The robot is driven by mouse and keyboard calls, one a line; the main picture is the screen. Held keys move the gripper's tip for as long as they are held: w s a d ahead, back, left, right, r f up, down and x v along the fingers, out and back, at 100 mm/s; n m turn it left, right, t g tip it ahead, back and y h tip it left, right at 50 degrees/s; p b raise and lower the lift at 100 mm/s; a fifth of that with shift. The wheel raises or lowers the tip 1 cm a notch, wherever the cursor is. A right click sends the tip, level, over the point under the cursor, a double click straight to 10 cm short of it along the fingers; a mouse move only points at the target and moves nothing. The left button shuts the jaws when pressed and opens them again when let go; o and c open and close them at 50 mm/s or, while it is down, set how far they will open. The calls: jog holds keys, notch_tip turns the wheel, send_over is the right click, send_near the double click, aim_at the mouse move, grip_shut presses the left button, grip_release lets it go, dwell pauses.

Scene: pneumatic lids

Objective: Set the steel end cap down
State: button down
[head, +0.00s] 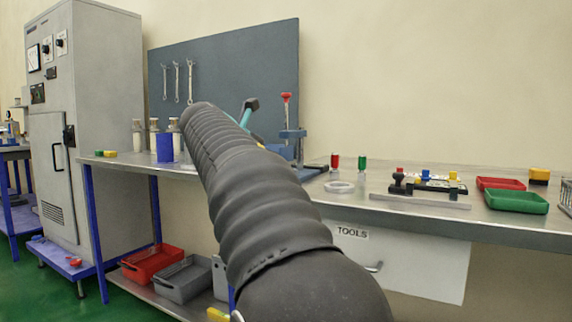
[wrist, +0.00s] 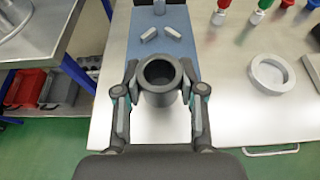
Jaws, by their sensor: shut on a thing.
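In the wrist view my gripper (wrist: 159,88) is shut on a dark grey, round, hollow piece (wrist: 143,97), which I take to be the steel end cap. Its open top faces the camera and a finger presses on each side. It appears over the front part of the steel bench (wrist: 225,115), near the end of a blue mat (wrist: 189,48). I cannot tell whether its underside touches the bench.
A pale ring-shaped part (wrist: 290,78) lies to the right; it also shows in the head view (head: 339,187). Two small grey blocks (wrist: 149,35) (wrist: 172,32) lie on the mat. Red (head: 501,183) and green (head: 516,202) trays sit farther right. Bare bench lies between gripper and ring.

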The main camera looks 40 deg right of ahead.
jog(key=d, duration=0.2)
jog(key=w+d, duration=0.2)
jog(key=d, duration=0.1)
jog(key=shift+w+d, duration=0.1)
jog(key=shift+d, duration=0.25)
jog(key=x, duration=0.3)
jog(key=shift+w+d+b, duration=0.15)
jog(key=shift+b, duration=0.2)
jog(key=shift+f, duration=0.25)
jog(key=c, duration=0.7)
grip_release()
jog(key=shift+f, duration=0.15)
jog(key=shift+a+r, duration=0.35)
jog(key=shift+a, duration=0.05)
jog(key=p+v, duration=0.1)
jog(key=v, duration=1)
jog(key=shift+s+a, duration=0.15)
jog(key=shift+s, duration=0.1)
